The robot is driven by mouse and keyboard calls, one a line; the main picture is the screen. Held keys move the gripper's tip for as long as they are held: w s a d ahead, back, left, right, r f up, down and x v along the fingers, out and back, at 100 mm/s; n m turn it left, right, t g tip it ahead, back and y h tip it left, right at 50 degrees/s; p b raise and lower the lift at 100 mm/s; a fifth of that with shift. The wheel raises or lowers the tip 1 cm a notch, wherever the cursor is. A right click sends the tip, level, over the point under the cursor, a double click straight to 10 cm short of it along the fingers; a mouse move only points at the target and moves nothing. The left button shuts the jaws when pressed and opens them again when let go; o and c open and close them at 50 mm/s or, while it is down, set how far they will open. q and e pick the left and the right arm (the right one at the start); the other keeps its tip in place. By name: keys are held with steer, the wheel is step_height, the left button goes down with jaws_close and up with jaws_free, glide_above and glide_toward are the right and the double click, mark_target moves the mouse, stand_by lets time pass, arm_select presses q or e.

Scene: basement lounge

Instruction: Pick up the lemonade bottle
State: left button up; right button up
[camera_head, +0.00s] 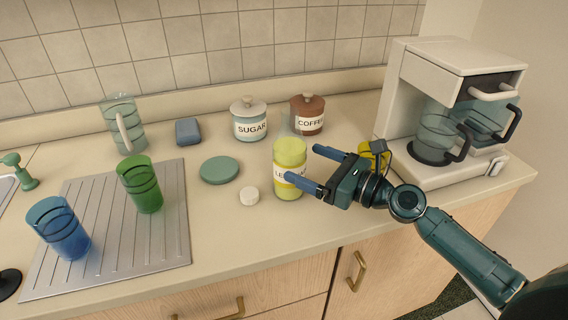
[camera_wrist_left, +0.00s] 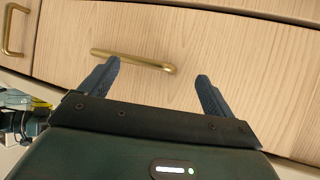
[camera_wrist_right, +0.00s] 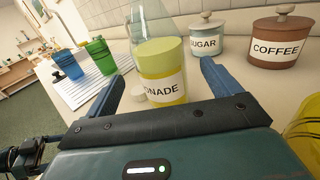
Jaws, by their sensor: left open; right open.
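The lemonade bottle (camera_head: 289,153) stands upright on the counter, with yellow contents and a white label partly hidden by a finger. In the right wrist view the bottle (camera_wrist_right: 160,62) shows a clear upper part and part of its label. My right gripper (camera_head: 302,163) is open, reaching in from the right with its fingertips at the bottle. In the right wrist view the bottle appears between the two fingers; I cannot tell whether they touch it. My left gripper (camera_wrist_left: 158,70) is open and empty, facing a wooden drawer front; it is outside the head view.
Sugar jar (camera_head: 250,124) and coffee jar (camera_head: 307,118) stand behind the bottle. A small white disc (camera_head: 249,196) and green disc (camera_head: 219,170) lie left of it. A yellow object (camera_head: 374,156) and coffee maker (camera_head: 440,60) are right. Cups stand on the drainboard (camera_head: 110,235).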

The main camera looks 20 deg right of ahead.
mark_target(282, 173)
step_height(282, 173, down, 6)
steer(key=shift+s+f+b, duration=0.1)
steer(key=shift+b, duration=1.1)
steer(key=shift+w+a+r+p, duration=0.15)
steer(key=shift+w+r+p, duration=0.2)
steer(key=shift+w+a, duration=0.4)
steer(key=shift+w, duration=0.05)
steer(key=p+x, duration=0.1)
steer(key=x, duration=0.4)
steer(key=shift+w+a+f, duration=0.1)
steer(key=shift+w+a, duration=0.1)
steer(key=shift+w, duration=0.05)
arm_select(q)
steer(key=shift+s+d+f, duration=0.2)
steer(key=shift+d+f, duration=0.1)
steer(key=shift+f, duration=0.2)
arm_select(e)
steer(key=c, duration=1.3)
arm_select(q)
steer(key=shift+r, duration=0.1)
arm_select(e)
steer(key=shift+c, duration=0.8)
